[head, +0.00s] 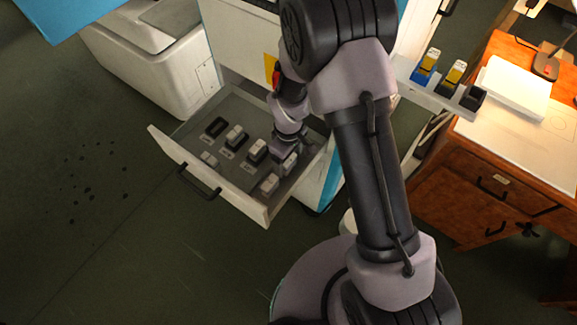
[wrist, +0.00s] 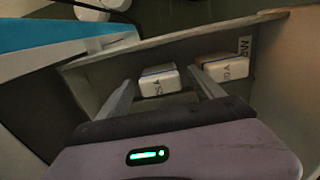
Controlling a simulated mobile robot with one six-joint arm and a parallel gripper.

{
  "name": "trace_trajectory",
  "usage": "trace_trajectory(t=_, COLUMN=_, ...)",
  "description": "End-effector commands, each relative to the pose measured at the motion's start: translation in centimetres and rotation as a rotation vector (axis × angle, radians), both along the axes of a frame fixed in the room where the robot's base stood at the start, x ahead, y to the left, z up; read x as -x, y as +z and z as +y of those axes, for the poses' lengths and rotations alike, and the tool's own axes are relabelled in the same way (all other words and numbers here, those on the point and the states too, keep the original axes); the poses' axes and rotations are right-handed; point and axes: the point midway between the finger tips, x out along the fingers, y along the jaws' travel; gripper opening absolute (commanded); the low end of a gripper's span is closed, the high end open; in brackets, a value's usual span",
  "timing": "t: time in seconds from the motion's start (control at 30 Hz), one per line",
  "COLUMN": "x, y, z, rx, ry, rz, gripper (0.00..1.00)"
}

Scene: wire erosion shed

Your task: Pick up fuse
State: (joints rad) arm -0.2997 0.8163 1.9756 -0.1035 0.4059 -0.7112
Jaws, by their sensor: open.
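Several pale fuses lie in an open drawer (head: 166,143) in the head view, among them one at the middle (head: 235,134), one beside it (head: 257,150) and one near the front right (head: 270,184). My gripper (head: 285,152) is down in the drawer's right part, close to another fuse (head: 289,163), partly hidden by it. In the wrist view my gripper (wrist: 163,80) is open, with one white fuse (wrist: 158,79) showing between its fingers. A second white fuse (wrist: 222,68) with dark lettering lies right of the right finger. Contact cannot be told.
The drawer walls stand close around my gripper. A shelf (head: 440,98) at the right bears blue and yellow parts. A wooden desk (head: 470,160) stands at the far right. Open floor (head: 90,230) lies left of the drawer.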

Motion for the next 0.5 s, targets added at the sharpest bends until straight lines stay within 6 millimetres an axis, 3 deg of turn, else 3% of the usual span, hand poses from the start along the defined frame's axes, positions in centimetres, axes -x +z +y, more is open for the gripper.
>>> trace_trajectory(t=0.17, x=-0.05, y=-0.02, z=0.02, rx=0.000, ry=0.000, rz=-0.001, gripper=0.76)
trace_trajectory(t=0.5, x=-0.05, y=0.02, z=0.03, rx=0.000, ry=-0.001, rz=-0.001, gripper=0.12)
